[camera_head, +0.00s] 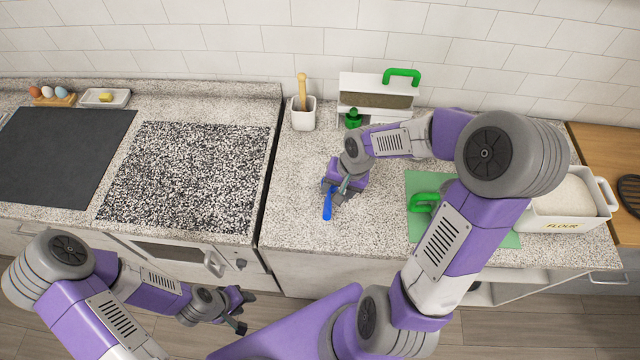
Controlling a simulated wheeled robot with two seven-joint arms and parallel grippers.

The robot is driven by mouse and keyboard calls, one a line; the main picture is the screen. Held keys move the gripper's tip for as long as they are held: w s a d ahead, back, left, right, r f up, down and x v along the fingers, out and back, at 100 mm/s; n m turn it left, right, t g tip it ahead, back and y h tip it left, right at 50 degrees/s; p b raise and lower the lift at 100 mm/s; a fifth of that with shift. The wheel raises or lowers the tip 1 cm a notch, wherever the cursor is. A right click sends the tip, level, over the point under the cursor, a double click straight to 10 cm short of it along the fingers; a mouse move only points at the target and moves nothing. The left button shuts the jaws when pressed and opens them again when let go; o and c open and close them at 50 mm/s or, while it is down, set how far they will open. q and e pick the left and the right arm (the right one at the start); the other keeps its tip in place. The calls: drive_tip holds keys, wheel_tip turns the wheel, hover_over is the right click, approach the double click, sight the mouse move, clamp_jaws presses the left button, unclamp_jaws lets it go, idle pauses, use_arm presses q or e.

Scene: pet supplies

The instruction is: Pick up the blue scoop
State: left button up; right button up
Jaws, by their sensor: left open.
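The blue scoop (327,208) is on the speckled counter (290,215), left of the green mat. Only a narrow blue part shows; the rest is hidden by my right gripper. My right gripper (336,190) is low over the counter, right at the scoop. I cannot tell whether its jaws are apart or closed on it. My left gripper (244,312) is open and empty, low in front of the counter and away from the scoop.
A white pot with a wooden-handled tool (303,114) and a white bin with a green handle (378,96) stand behind. A green mat (510,240) and a flour container (565,213) are at right, partly behind my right arm. A speckled cooktop (185,178) is left.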

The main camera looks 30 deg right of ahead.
sight(331, 205)
drive_tip(key=b+x, duration=0.2)
drive_tip(key=x, duration=0.1)
drive_tip(key=b+x, duration=0.2)
drive_tip(key=shift+d, duration=0.4)
drive_tip(key=shift+s+a+f, duration=0.1)
drive_tip(key=shift+a+f, duration=0.1)
drive_tip(key=shift+f, duration=0.5)
drive_tip(key=x, duration=0.2)
drive_tip(key=b+x, duration=0.2)
drive_tip(key=x, duration=0.1)
drive_tip(key=shift+a+f, duration=0.25)
drive_tip(key=shift+a, duration=0.2)
clamp_jaws()
